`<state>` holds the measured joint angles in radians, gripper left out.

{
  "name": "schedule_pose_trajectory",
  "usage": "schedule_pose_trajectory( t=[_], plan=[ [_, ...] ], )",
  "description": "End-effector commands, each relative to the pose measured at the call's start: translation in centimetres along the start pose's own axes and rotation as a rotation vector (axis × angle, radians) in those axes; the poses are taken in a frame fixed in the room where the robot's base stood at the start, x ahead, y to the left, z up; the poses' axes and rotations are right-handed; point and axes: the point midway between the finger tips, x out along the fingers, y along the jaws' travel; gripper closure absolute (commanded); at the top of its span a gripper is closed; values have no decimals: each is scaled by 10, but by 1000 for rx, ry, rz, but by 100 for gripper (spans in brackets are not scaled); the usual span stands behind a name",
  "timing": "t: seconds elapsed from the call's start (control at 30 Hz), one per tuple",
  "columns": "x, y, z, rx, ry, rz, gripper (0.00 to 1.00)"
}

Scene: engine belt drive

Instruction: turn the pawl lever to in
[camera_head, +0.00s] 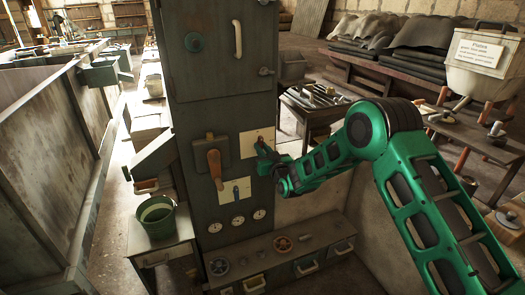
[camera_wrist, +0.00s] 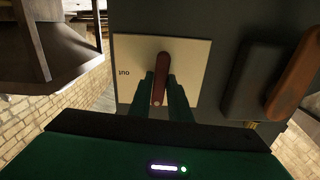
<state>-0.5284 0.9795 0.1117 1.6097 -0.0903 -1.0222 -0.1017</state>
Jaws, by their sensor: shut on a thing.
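The pawl lever is a dark red handle (camera_wrist: 160,72) on a cream plate (camera_wrist: 196,62) in the wrist view. It stands nearly upright in that picture, away from the small dark lettering at the plate's left edge, which looks like "OUT" turned over. My gripper (camera_wrist: 157,98) is shut on the lever, with one green finger on each side of it. In the head view the plate (camera_head: 248,148) is on the grey cabinet front, and my gripper (camera_head: 264,152) covers part of it. The lever is mostly hidden there.
A large orange-brown handle (camera_head: 215,166) stands left of the plate, and shows at right in the wrist view (camera_wrist: 296,75). A drawer bench (camera_head: 300,247) juts out beneath.

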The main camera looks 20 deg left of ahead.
Motion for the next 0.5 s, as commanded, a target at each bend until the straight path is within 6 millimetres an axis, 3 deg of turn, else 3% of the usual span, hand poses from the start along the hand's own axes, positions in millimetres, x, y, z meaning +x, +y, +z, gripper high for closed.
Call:
schedule_pose_trajectory(
  t=[0.03, 0.5],
  plan=[
    [-2, 2, 8, -22, -14, 2, 100],
    [-3, 2, 9, -94, -17, 2, 100]
  ],
)
